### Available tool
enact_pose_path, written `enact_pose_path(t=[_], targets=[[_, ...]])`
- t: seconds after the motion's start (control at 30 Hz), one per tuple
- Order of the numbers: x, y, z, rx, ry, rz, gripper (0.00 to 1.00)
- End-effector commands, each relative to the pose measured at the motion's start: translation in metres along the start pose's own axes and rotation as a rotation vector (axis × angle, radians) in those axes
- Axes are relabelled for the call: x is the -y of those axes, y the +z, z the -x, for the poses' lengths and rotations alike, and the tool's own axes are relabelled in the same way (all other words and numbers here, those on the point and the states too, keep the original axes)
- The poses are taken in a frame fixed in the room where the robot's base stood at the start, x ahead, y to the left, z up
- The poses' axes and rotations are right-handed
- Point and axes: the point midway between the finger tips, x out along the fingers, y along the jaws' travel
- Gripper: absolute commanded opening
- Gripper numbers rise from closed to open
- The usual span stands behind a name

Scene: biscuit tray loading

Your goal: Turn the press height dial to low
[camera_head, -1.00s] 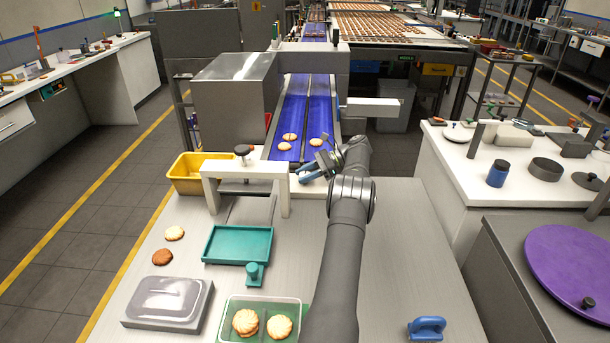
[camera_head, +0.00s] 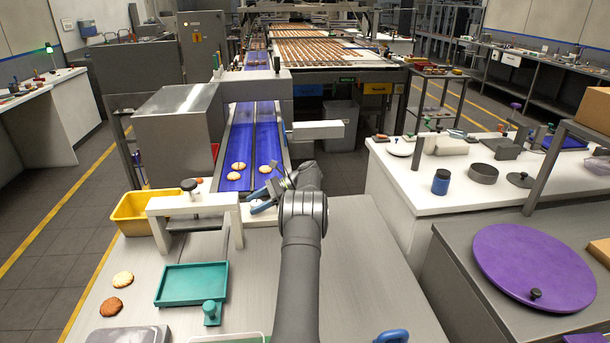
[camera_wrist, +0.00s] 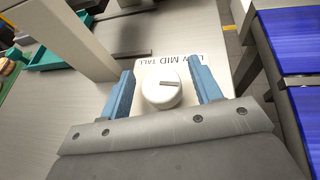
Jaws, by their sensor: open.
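In the head view my gripper (camera_head: 268,197) is just right of the white press frame (camera_head: 195,203); the dial cannot be made out there.
A yellow bin (camera_head: 133,218) stands left of the press. A teal tray (camera_head: 192,285) lies in front of it, with two biscuits at its left. The blue conveyor (camera_head: 238,180) carries several biscuits behind.

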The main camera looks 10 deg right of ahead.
Motion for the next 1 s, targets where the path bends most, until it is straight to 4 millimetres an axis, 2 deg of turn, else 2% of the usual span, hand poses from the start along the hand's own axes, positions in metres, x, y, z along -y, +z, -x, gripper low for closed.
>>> enact_pose_path(t=[0.57,1.0], targets=[[-0.0011,0.0008,0.0001,0.0,-0.308,-0.129,0.58],[-0.0015,0.001,-0.0006,-0.001,-0.632,-0.264,0.58]])
